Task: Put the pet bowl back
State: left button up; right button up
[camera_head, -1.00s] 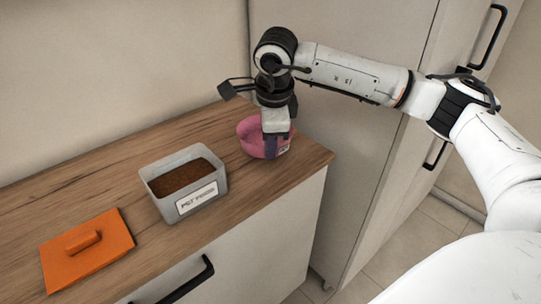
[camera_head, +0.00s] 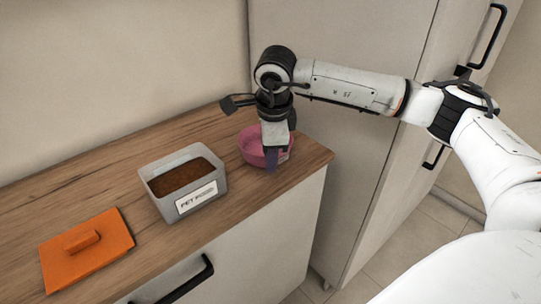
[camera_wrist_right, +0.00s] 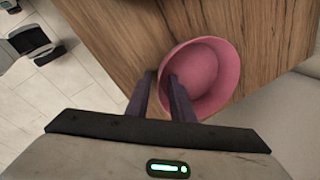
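The pink pet bowl (camera_head: 251,146) stands on the wooden counter near its right end, and its inside looks empty in the right wrist view (camera_wrist_right: 212,70). My right gripper (camera_head: 273,158) points down at the bowl's near right side. In the right wrist view its two dark purple fingers (camera_wrist_right: 162,78) are apart, with the bowl's rim between them: one finger is over the inside, the other outside. The gripper hides part of the bowl in the head view. My left gripper is not in view.
A grey container (camera_head: 172,208) of brown pet food, with a label, stands left of the bowl. An orange lid (camera_head: 112,247) lies further left. A tall cabinet (camera_head: 345,150) borders the counter's right end. The counter's front edge is close to the bowl.

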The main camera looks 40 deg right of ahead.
jog(key=v, duration=1.2)
jog(key=shift+r, duration=0.15)
